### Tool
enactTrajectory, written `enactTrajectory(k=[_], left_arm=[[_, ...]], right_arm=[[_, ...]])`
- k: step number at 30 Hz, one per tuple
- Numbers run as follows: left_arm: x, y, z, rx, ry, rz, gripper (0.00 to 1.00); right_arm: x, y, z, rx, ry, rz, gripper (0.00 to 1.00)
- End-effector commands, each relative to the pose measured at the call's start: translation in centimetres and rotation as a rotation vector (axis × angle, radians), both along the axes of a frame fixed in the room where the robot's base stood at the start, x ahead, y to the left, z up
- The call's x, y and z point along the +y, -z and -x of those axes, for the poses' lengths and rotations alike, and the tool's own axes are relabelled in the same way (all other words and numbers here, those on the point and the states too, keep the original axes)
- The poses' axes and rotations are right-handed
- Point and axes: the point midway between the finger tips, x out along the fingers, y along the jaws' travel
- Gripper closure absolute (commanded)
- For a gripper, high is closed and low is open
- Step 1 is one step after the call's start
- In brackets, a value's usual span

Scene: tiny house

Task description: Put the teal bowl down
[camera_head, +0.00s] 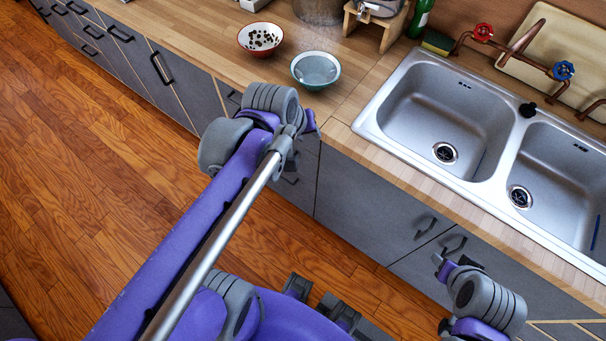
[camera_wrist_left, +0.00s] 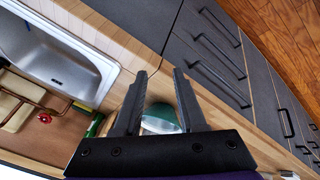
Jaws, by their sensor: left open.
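The teal bowl (camera_head: 316,70) sits upright on the wooden counter (camera_head: 345,92), near its front edge and left of the sink. Its inside is pale. In the left wrist view the teal bowl (camera_wrist_left: 160,115) shows partly between my left fingers, its lower part hidden by the gripper body. My left gripper (camera_wrist_left: 160,74) is open, with a gap between its two black fingers. In the head view my left wrist is just in front of the bowl, at the counter edge, and its fingers cannot be made out. Part of my right arm's end shows at lower right; its fingers are unclear.
A red bowl (camera_head: 260,38) with dark bits inside stands left of the teal bowl. A wooden stand (camera_head: 375,24), a green bottle (camera_head: 420,18) and a sponge (camera_head: 437,43) are behind. A double sink (camera_head: 440,110) lies to the right. Grey cabinets (camera_head: 365,215) front the counter.

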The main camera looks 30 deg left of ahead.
Motion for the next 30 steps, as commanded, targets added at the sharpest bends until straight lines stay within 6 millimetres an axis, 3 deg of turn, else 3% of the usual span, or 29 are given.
enactTrajectory(k=[1,3,9,30], left_arm=[[-1.6,1.4,2.3,0.001,0.131,-0.067,0.6],[-2.9,3.0,4.7,0.0,0.289,-0.157,0.6],[-4.4,5.7,8.4,-0.004,0.549,-0.304,0.6],[-4.4,5.9,8.6,-0.004,0.574,-0.32,0.6]], right_arm=[[0.0,0.0,0.0,0.0,0.0,0.0,0.5],[0.0,0.0,0.0,0.0,0.0,0.0,0.5],[0.0,0.0,0.0,0.0,0.0,0.0,0.5],[0.0,0.0,0.0,0.0,0.0,0.0,0.5]])
